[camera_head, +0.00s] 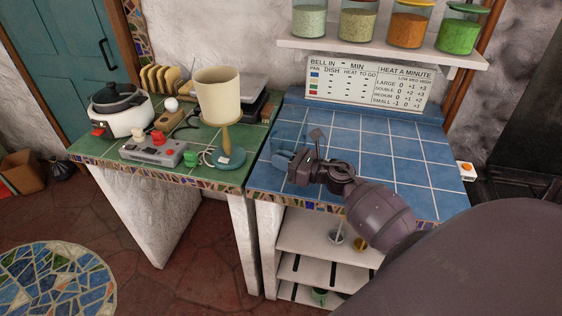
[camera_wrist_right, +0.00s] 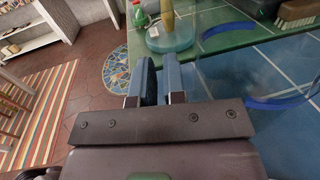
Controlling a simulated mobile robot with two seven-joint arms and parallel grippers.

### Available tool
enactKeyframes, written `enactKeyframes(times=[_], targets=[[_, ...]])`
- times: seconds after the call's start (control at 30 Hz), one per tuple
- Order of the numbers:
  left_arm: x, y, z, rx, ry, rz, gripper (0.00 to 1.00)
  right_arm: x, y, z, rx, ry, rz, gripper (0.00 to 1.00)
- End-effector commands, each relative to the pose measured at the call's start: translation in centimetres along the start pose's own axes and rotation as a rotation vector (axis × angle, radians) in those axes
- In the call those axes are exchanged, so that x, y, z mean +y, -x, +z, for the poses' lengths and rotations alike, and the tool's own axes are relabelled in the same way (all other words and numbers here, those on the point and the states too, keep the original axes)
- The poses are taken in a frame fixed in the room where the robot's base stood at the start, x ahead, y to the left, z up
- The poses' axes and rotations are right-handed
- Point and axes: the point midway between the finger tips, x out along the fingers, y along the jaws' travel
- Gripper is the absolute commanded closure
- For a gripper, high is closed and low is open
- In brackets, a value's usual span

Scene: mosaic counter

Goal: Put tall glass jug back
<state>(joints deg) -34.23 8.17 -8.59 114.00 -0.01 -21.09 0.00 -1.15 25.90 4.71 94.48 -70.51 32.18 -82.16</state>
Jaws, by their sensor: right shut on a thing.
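The tall glass jug is clear and hard to make out. In the head view a bluish see-through part of it (camera_head: 282,160) shows at the left edge of the blue-tiled counter (camera_head: 390,150), just left of my right gripper (camera_head: 299,165). In the right wrist view blue curved bands of the jug (camera_wrist_right: 272,103) show right of the fingers. My right gripper (camera_wrist_right: 159,78) is shut on the jug, its blue-padded fingers close together; the exact grip spot is unclear. I cannot tell whether the jug touches the counter. My left gripper is not in view.
A lamp (camera_head: 218,95), a control box (camera_head: 153,150) and a rice cooker (camera_head: 120,108) stand on the green counter (camera_head: 190,177) at left. A wall shelf (camera_head: 380,47) with several jars hangs above. The blue counter's right part is clear.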

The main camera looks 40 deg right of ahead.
Motion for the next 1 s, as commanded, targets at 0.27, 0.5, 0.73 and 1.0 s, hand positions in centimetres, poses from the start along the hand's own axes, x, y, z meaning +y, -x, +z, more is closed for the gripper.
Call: enactKeyframes(times=[0.27, 0.5, 0.73, 1.0], targets=[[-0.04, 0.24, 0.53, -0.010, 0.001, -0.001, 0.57, -0.04, -0.02, -0.15, -0.002, 0.003, 0.001, 1.00], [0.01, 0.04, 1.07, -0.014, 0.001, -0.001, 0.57, -0.02, -0.02, -0.59, -0.002, 0.002, 0.001, 1.00], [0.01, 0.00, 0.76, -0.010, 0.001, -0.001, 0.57, -0.01, -0.01, -0.55, -0.001, 0.001, 0.001, 0.63], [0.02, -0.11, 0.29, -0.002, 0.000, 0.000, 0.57, -0.01, -0.01, -0.43, -0.001, 0.001, 0.001, 0.63]])
